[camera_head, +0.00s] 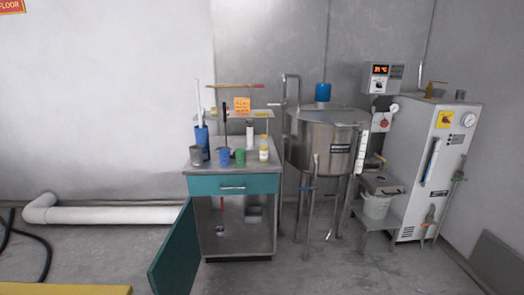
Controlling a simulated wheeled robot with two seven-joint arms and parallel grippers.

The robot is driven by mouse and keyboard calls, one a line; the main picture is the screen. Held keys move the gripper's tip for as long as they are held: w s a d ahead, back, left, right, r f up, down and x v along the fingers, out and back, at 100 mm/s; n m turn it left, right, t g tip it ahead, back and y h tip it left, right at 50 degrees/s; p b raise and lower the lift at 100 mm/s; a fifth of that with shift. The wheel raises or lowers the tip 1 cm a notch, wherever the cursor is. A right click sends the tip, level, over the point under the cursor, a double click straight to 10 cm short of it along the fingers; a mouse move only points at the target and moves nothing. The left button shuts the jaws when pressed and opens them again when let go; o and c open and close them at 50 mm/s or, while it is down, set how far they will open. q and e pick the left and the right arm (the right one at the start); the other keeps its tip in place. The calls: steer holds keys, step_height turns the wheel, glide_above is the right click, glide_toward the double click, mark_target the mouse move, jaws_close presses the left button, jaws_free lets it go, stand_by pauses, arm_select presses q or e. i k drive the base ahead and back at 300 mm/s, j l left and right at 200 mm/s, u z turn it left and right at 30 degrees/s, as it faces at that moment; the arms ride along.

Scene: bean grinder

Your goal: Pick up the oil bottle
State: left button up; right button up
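A small bottle with a white and yellow body (264,150) stands upright near the right front of the cabinet's steel top (206,174). It looks most like the oil bottle, but its label is too small to read. A green cup (240,156) and a blue cup (224,156) stand to its left. A taller white cylinder (250,136) stands behind it, slightly left. Neither of my grippers shows in the head view.
The cabinet has a teal drawer (215,186) and a teal door (172,254) swung open to the front left. A steel tank (312,150) on legs stands close on the right. A white pipe (110,215) runs along the left wall. Open floor lies in front.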

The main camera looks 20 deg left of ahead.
mark_target(264, 145)
steer(key=i+u, duration=0.3)
steer(key=i, duration=0.95)
steer(key=i+l+u, duration=0.1)
steer(key=i, duration=0.35)
steer(key=i+l, duration=0.1)
steer(key=i, duration=0.3)
steer(key=i+l+u, duration=0.15)
steer(key=i, duration=0.3)
